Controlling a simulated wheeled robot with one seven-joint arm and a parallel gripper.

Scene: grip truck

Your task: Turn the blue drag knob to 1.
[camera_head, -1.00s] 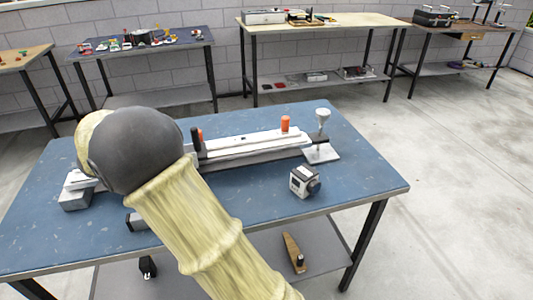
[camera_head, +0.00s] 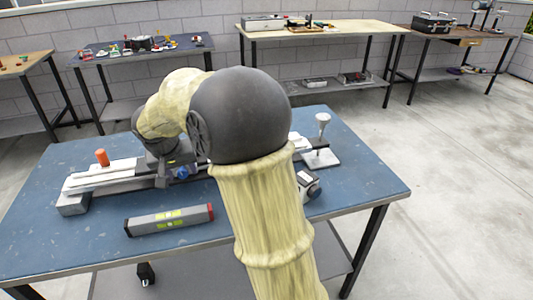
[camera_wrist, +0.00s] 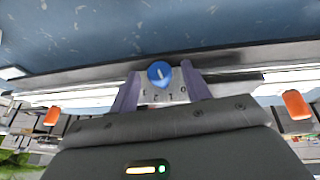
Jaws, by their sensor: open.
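The blue drag knob (camera_wrist: 160,73) is round, with a white pointer mark, on a small light plate (camera_wrist: 165,92) with digits too small to read surely. In the head view the knob (camera_head: 182,172) sits on the front side of a long white and grey rail device (camera_head: 105,178). My gripper (camera_wrist: 160,68) is open and empty, with one finger on each side of the knob and gaps between. In the head view my arm hides the middle of the device and most of my gripper.
A grey spirit level (camera_head: 170,219) lies in front of the device. A small boxy instrument (camera_head: 307,186) and a stand with a white funnel (camera_head: 322,125) are at the right of the blue table (camera_head: 70,240). Orange posts (camera_wrist: 296,104) stand on the device. The table's front left is clear.

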